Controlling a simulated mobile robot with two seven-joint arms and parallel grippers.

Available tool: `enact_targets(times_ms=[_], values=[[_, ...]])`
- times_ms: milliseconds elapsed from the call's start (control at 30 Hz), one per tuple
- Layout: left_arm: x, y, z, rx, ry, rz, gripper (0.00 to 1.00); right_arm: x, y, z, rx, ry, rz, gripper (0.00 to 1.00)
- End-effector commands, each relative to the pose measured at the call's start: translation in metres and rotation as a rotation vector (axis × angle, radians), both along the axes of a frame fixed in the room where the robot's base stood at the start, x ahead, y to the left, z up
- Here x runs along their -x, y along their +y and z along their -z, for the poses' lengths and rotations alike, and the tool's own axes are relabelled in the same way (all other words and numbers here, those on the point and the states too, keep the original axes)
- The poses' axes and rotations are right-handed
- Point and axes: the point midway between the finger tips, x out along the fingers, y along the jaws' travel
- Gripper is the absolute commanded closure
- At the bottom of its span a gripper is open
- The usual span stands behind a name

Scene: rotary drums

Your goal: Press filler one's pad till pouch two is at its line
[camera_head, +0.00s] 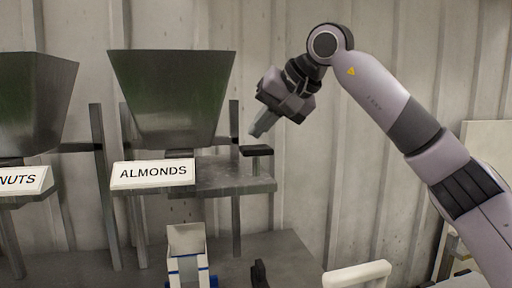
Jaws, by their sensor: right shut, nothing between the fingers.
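My right gripper (259,131) is shut and empty, its tip pointing down just above a dark pad (257,150) at the right of the filler labelled ALMONDS (153,173). A small gap seems to show between tip and pad. Another filler with a cut-off label ending in NUTS (20,182) stands at the left, with its own dark pad (80,147). A white open-topped pouch (187,242) with blue marks low down stands below the ALMONDS filler. Its fill level cannot be seen. No numbers show on fillers or pouches. My left gripper is not in view.
Grey metal hoppers (172,95) stand on posts along a ribbed wall. A metal shelf (235,178) juts out below the ALMONDS pad. A white handle-like part (357,274) and a small black part (259,273) show at the bottom edge. The space right of the pad is open.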

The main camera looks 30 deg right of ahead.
Motion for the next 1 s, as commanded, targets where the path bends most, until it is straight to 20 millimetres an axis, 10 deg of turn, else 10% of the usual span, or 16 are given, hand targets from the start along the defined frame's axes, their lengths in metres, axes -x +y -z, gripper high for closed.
enact_targets(times_ms=[1000], values=[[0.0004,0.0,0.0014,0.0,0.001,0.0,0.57,-0.0001,-0.0001,0.009,0.0,0.0,0.0,1.0]])
